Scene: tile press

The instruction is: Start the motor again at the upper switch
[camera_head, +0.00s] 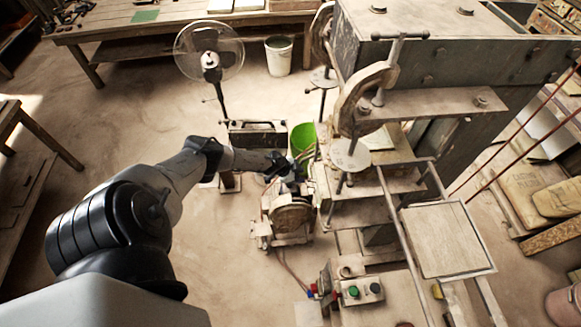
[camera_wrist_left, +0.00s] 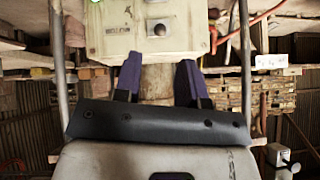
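In the left wrist view a cream switch box (camera_wrist_left: 120,32), cut off by the top edge, carries a dark round button in a light square plate and a small label; a bit of green shows at its upper left. My left gripper (camera_wrist_left: 160,72) has its two dark purple fingers apart, with nothing gripped, and points at the lower part of this box. Whether the fingertips touch it I cannot tell. In the head view my left gripper (camera_head: 279,165) is above the motor (camera_head: 292,216) beside the press. The box is not clear there. My right gripper is out of view.
A box with a green button (camera_head: 361,291) stands at the front of the press (camera_head: 455,60). A green bucket (camera_head: 303,138), a fan (camera_head: 209,52) and a white bucket (camera_head: 279,56) stand beyond my left gripper.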

